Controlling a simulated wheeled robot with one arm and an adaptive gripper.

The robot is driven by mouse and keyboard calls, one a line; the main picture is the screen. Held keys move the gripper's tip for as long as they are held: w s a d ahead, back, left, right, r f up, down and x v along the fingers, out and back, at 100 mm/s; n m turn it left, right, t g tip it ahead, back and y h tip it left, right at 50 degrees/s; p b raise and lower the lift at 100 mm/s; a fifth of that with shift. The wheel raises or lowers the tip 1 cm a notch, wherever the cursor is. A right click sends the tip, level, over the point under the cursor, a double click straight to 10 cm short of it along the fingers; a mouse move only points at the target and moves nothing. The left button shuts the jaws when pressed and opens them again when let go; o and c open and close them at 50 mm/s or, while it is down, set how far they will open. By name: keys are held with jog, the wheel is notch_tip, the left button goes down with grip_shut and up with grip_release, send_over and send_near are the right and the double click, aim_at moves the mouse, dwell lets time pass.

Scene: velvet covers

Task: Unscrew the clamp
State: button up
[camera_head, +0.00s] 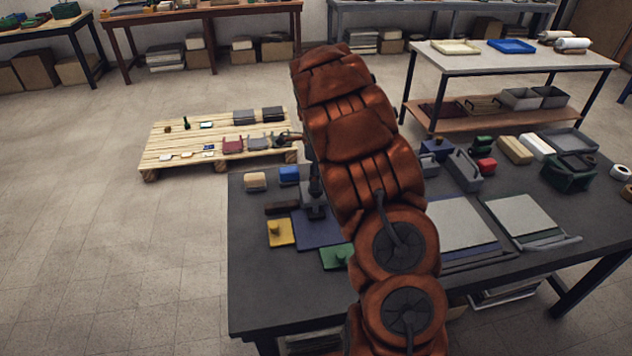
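My arm in its rust-coloured cover crosses the middle of the view and hides part of the dark table (262,325). A narrow dark upright part, which looks like my gripper (315,190), shows at the left edge of the arm, pointing down. Its fingers are too small and dark to tell apart. Just below it is a grey block-like thing (316,212) on the table; it may be the clamp, but I cannot tell. Whether the two touch is unclear. No screw or handle of a clamp can be made out with certainty.
Around it lie a blue plate (318,236), a yellow piece (281,233), a green piece (336,257) and a dark bar (282,207). Blocks and trays crowd the table's right side. A wooden pallet (180,150) lies behind left. The table's front left is bare.

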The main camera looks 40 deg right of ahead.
jog(key=shift+f+p, duration=0.5)
jog(key=shift+f, duration=1.35)
jog(key=shift+c, duration=0.3)
jog(key=c, duration=1.1)
jog(key=shift+b, duration=0.35)
